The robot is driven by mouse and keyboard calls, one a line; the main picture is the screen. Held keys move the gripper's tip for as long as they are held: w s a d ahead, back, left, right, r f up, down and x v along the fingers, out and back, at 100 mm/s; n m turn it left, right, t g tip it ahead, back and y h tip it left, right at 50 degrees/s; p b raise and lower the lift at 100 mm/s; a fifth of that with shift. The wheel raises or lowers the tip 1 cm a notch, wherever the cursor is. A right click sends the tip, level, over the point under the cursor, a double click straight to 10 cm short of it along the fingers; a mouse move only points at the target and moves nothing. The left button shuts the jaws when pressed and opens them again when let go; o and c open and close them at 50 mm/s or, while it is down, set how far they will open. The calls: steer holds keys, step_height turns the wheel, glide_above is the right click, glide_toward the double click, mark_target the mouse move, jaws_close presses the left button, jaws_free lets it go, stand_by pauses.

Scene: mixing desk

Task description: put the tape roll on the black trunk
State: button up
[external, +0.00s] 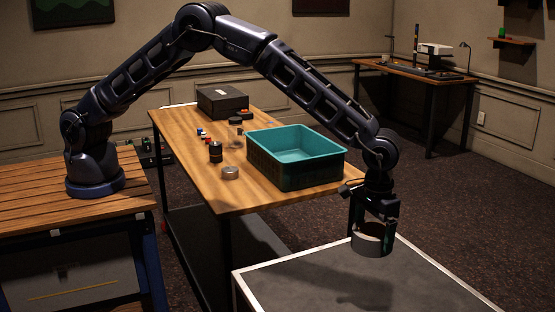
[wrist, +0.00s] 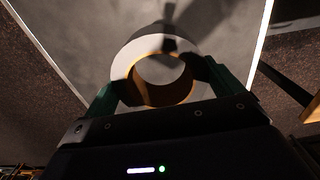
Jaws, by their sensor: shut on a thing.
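The tape roll (external: 370,245) is a pale grey ring; its brown inner wall shows in the wrist view (wrist: 127,58). My gripper (external: 373,228) points down and is shut on the roll, with one green-tinted finger on each side. The black trunk (external: 300,281) is at the lower right of the external view, with a flat dark top and pale metal edging. Its top also fills the background of the wrist view (wrist: 95,35). The roll is over the trunk's far part and appears held above it, with a shadow on the lid.
A wooden table (external: 185,150) stands behind the trunk. It carries a teal crate (external: 262,160), a dark case (external: 222,103), a dark can (external: 215,151), a small silver tin (external: 231,173) and small coloured items. The visible trunk top is clear.

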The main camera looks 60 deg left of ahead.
step_height(320, 180, down, 18)
steer(key=shift+r, duration=0.1)
stand_by(0.5)
steer(key=o, duration=0.7)
steer(key=shift+f, duration=0.2)
steer(key=shift+o, duration=0.9)
steer(key=shift+r, duration=0.15)
